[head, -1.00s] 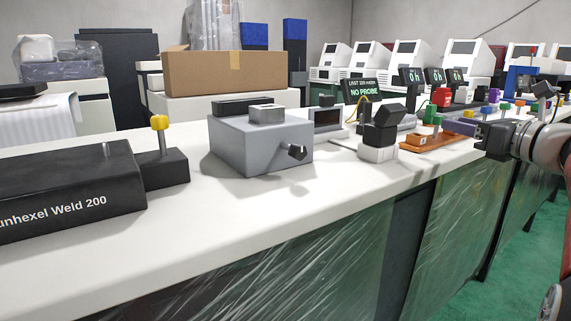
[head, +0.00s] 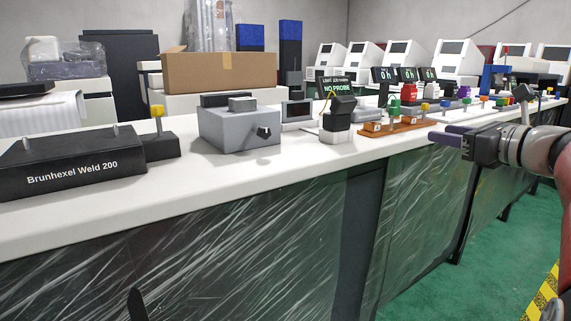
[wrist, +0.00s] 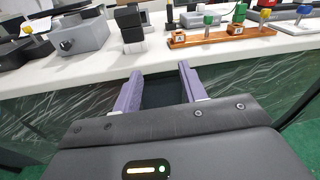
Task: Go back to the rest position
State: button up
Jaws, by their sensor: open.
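My gripper (head: 440,136) is at the right in the head view, held out in front of the long white bench (head: 300,168) near its front edge. In the wrist view my gripper (wrist: 158,92) shows two purple fingers spread apart with nothing between them. The bench edge lies just beyond the fingertips.
On the bench stand a black Brunhexel Weld 200 unit (head: 75,168), a grey box with a knob (head: 238,130), a black-and-white device (head: 337,120) and an orange-brown board (head: 395,130). A cardboard box (head: 222,72) is behind. Green floor (head: 425,285) is clear in front.

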jog(key=s+a+f+n+g+h+p, duration=0.1)
jog(key=s+a+f+n+g+p, duration=0.15)
jog(key=s+a+f+n, duration=0.45)
jog(key=s+a+f+n+g+h+p, duration=0.1)
jog(key=s+a+f+n+g, duration=0.3)
jog(key=a, duration=0.4)
jog(key=s+a+f+n+g+h+p, duration=0.1)
jog(key=s+f+n+h+p, duration=0.1)
jog(key=s+f+n, duration=0.3)
jog(key=s+f+n+g+h+p, duration=0.1)
jog(key=s+f+n+h, duration=0.3)
jog(key=s+n, duration=0.6)
jog(key=f+n+g, duration=0.1)
jog(key=n, duration=0.2)
jog(key=shift+s+a+f+p, duration=0.2)
jog(key=shift+s+a+p, duration=0.05)
jog(key=shift+a+p, duration=0.15)
